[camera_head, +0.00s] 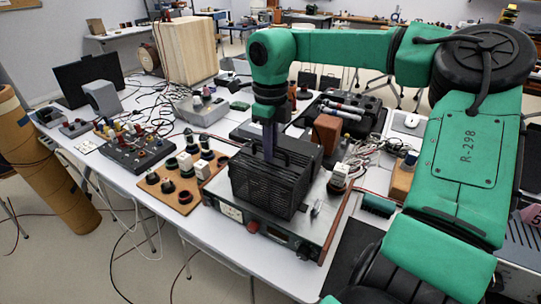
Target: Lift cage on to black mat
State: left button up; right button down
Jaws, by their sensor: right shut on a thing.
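The black ribbed cage (262,190) sits on, or very close above, a silver instrument (229,212) with a knobbed front panel. My right arm reaches in from the right, and its gripper (270,155) points down at the top of the cage. It is shut on the cage at its top handle; the fingertips are partly hidden. A flat dark patch that looks like the black mat (347,246) lies right of the instrument, partly hidden by my arm. My left gripper is not in view.
A brown board (157,190) with several round parts stands left of the instrument. A white-topped block (340,176) stands at the instrument's right side. Loose cables (368,158) and a dark green brush-like block (377,206) lie further right. A wooden box (187,50) stands behind.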

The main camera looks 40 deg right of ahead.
jog(key=shift+r, duration=0.15)
notch_tip(320, 180, up, 20)
jog(key=p, duration=0.2)
jog(key=shift+p, duration=0.4)
